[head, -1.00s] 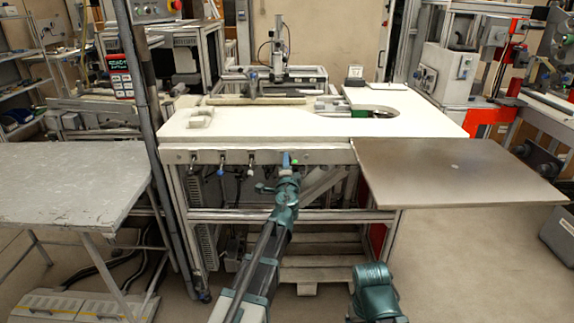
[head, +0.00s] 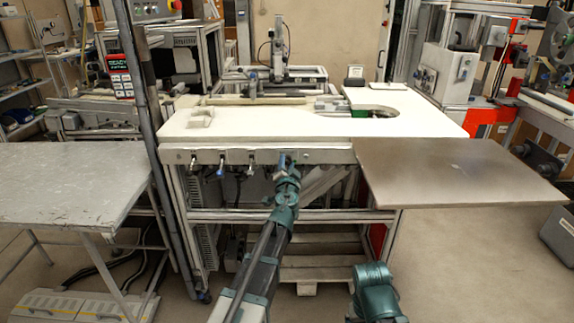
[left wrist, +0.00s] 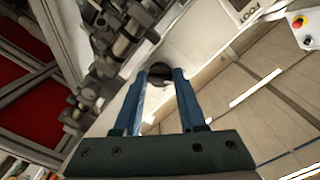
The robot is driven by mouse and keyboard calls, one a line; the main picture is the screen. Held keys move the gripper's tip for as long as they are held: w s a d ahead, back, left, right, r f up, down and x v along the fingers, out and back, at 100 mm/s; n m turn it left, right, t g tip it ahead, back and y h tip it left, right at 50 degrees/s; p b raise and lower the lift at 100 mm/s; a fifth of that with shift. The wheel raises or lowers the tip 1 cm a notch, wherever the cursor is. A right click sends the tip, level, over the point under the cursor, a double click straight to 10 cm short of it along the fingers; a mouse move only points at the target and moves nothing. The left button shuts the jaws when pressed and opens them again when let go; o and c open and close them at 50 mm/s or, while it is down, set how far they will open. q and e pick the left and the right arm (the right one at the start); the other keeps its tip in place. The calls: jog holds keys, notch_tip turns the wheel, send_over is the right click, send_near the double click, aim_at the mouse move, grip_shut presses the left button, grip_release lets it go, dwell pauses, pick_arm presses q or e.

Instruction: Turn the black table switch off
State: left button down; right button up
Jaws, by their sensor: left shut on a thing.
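The white-topped work table (head: 290,125) stands ahead, with several small switches along its front rail (head: 325,156). My left gripper (head: 284,160) is at this rail, right of the other switches. In the left wrist view my left gripper (left wrist: 160,76) has its two blue fingers around a dark, roundish part (left wrist: 156,66), which I take to be the black table switch. Its lever position is hidden by the fingers. My right gripper is not in view; only a green part of my right arm shows low in the head view.
A brown plate (head: 450,172) juts out at the right. A grey table (head: 70,180) stands at the left, with a post (head: 147,130) between.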

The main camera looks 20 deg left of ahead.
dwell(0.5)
pick_arm(q)
jog(key=c, duration=0.5)
grip_release()
jog(key=shift+s, duration=0.1)
jog(key=v, duration=1.3)
jog(key=shift+s, duration=0.35)
